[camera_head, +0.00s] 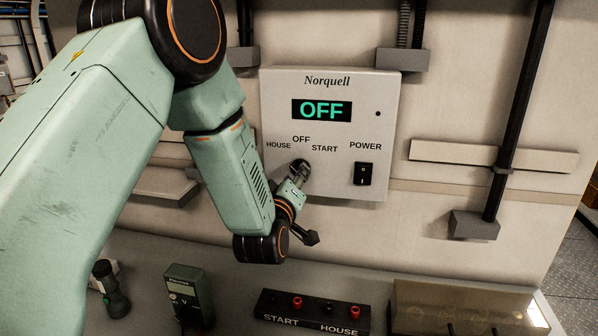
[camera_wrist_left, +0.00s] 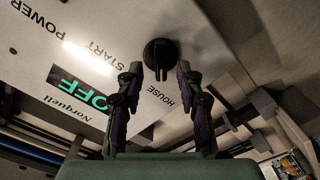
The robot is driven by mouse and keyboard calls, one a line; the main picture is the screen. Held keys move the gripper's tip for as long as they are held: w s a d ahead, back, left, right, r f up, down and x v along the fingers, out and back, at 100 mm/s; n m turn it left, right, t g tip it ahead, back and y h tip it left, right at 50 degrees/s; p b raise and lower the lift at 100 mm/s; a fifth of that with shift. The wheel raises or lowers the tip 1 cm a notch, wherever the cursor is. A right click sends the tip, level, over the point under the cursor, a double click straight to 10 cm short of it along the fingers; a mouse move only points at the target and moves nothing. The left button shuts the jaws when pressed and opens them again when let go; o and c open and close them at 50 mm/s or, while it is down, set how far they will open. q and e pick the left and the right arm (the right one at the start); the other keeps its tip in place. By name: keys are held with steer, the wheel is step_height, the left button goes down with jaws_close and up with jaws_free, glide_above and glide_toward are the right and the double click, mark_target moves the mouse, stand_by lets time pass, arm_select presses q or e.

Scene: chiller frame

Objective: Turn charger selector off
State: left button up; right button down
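The charger box (camera_head: 387,103), labelled Norquell, hangs on the wall. Its display (camera_head: 322,110) reads OFF in green. The dark round selector knob (camera_head: 303,167) sits below the labels HOUSE, OFF and START, partly covered by my left gripper (camera_head: 296,180). In the left wrist view the knob (camera_wrist_left: 160,48) lies just beyond my left fingertips (camera_wrist_left: 160,70). The fingers are open, one on each side of the knob's bar; I cannot tell whether they touch it. Which label the bar points at is unclear, and the OFF label is not visible there. My right gripper is not in view.
A black POWER rocker switch (camera_head: 363,174) is right of the knob. Below are a green meter (camera_head: 187,292), a black START/HOUSE terminal block (camera_head: 312,312) with red posts, and a clear-covered box (camera_head: 460,308). Dark conduit (camera_head: 518,110) runs down the wall at right.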

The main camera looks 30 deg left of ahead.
arm_select(q)
steer(key=shift+w+a+r, duration=0.15)
steer(key=shift+w+a, duration=0.45)
steer(key=shift+w+d, duration=0.15)
steer(key=shift+d, duration=0.05)
steer(key=shift+w+d, duration=0.15)
steer(key=shift+w, duration=0.1)
steer(key=shift+c, duration=1)
steer(key=shift+s+a, duration=0.2)
steer(key=shift+a, duration=0.05)
steer(key=c, duration=0.5)
steer(key=shift+d, duration=0.1)
jaws_close()
